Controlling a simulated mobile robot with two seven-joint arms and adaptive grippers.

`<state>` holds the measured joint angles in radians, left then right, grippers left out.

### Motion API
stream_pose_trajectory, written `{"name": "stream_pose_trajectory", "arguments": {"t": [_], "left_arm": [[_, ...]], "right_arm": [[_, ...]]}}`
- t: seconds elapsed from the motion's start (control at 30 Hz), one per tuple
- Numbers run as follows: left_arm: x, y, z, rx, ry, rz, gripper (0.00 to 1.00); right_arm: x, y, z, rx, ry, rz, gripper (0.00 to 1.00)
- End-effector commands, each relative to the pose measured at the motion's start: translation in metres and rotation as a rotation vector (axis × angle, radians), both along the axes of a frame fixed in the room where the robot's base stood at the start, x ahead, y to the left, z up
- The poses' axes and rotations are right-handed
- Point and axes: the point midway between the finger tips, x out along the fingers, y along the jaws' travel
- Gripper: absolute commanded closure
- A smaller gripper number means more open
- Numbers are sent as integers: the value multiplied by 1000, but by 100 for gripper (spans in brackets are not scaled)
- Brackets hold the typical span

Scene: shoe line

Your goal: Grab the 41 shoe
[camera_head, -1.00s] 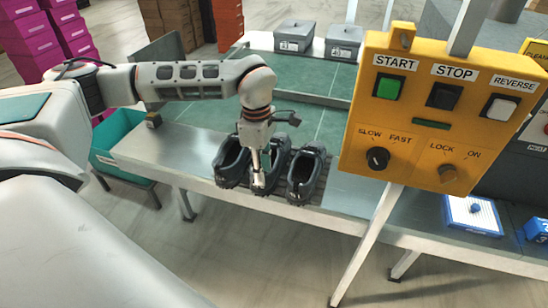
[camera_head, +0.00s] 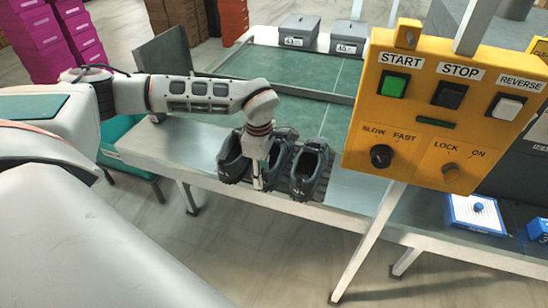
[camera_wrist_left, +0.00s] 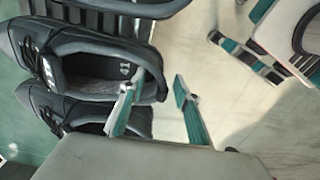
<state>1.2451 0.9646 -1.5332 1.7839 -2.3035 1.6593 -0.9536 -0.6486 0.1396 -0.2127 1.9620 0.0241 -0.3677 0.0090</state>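Three dark shoes stand in a row on the near bench edge: a left shoe (camera_head: 232,164), a middle shoe (camera_head: 281,158) and a right shoe (camera_head: 308,172). My left gripper (camera_head: 258,184) is at the near end of the middle shoe and partly hides it. In the left wrist view, a dark shoe (camera_wrist_left: 88,50) has "41" on its insole. There my left gripper (camera_wrist_left: 152,95) is open. One finger is over the heel opening and the other is outside the heel; contact cannot be told. Another shoe (camera_wrist_left: 92,119) is partly hidden below it. My right gripper is not in view.
A yellow control panel (camera_head: 440,120) stands close on the right. Two grey boxes (camera_head: 299,32) and (camera_head: 347,38) sit behind the green belt (camera_head: 300,70). A teal bin (camera_head: 122,150) is at the left. The bench left of the shoes is clear.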

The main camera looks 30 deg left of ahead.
Motion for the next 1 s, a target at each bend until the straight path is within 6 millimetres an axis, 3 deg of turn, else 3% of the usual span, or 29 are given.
{"name": "stream_pose_trajectory", "arguments": {"t": [0.13,0.23,0.27,0.73,1.0], "left_arm": [[0,0,0,0,0,0,71],[0,0,0,0,0,0,97],[0,0,0,0,0,0,100],[0,0,3,0,1,1,100],[1,0,33,0,-5,1,100]], "right_arm": [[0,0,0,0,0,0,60],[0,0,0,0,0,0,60],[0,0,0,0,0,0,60],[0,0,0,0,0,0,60],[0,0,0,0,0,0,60]]}}
